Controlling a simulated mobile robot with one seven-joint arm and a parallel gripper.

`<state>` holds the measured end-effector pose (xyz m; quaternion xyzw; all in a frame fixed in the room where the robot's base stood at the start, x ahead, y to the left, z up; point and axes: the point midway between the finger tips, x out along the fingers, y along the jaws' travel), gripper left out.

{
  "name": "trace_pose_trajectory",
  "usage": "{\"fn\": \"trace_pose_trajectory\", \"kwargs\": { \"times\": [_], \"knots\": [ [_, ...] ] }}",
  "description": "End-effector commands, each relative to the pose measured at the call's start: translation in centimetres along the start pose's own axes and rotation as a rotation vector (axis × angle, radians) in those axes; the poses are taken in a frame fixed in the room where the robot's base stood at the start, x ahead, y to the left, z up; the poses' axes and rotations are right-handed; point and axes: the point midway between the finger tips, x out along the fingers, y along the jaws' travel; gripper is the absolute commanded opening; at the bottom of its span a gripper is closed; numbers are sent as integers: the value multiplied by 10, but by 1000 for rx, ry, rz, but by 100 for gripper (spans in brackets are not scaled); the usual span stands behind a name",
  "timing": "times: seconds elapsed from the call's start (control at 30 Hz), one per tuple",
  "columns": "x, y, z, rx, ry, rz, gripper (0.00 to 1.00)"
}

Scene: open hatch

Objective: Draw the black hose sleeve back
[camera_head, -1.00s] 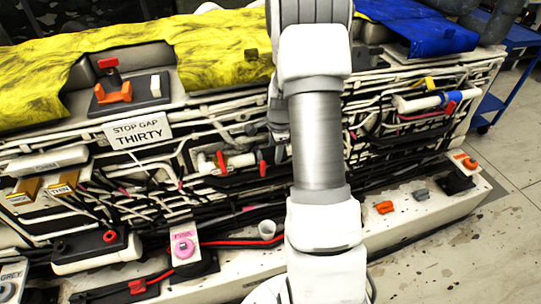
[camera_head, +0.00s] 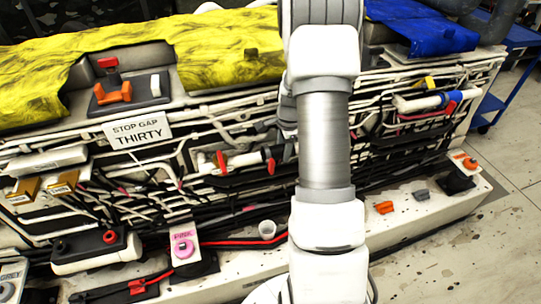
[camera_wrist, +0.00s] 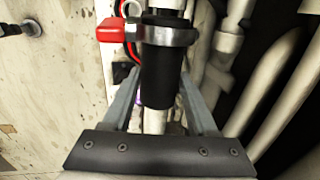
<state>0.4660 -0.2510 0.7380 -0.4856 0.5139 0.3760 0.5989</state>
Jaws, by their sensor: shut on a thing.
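The black hose sleeve (camera_wrist: 158,80) is in the middle of the wrist view, lying along a pale hose (camera_wrist: 154,121) that shows below its end. A grey metal clamp ring (camera_wrist: 168,34) with a red tab (camera_wrist: 111,31) goes around the sleeve's upper part. My gripper (camera_wrist: 159,92) is shut on the sleeve, one finger on each side of it. In the head view my arm hides the gripper. A white hose (camera_head: 243,160) with red pieces shows just left of my arm there.
Pipes and cables crowd the right of the wrist view. A pale speckled panel (camera_wrist: 60,80) lies at left. In the head view a sign (camera_head: 138,132) hangs at left. Yellow cloth (camera_head: 228,50) and blue cloth (camera_head: 430,30) cover the top. Bare floor (camera_head: 440,260) shows at lower right.

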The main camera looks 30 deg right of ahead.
Motion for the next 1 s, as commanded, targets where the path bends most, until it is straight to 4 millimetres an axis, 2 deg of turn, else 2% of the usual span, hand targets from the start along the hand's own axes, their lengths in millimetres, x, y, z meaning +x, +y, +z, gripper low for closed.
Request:
{"fn": "trace_pose_trajectory", "kwargs": {
  "times": [0.4,0.63,0.67,0.8,0.83,1.0],
  "knots": [
    [0,-1,-19,4,4,-3,32],
    [-1,-1,-24,1,3,-3,32],
    [-1,-1,-24,1,3,-3,60],
    [0,-1,-23,1,2,-2,86],
    [0,-1,-23,1,2,-2,89],
    [0,0,-22,1,1,-1,89]
  ]
}}
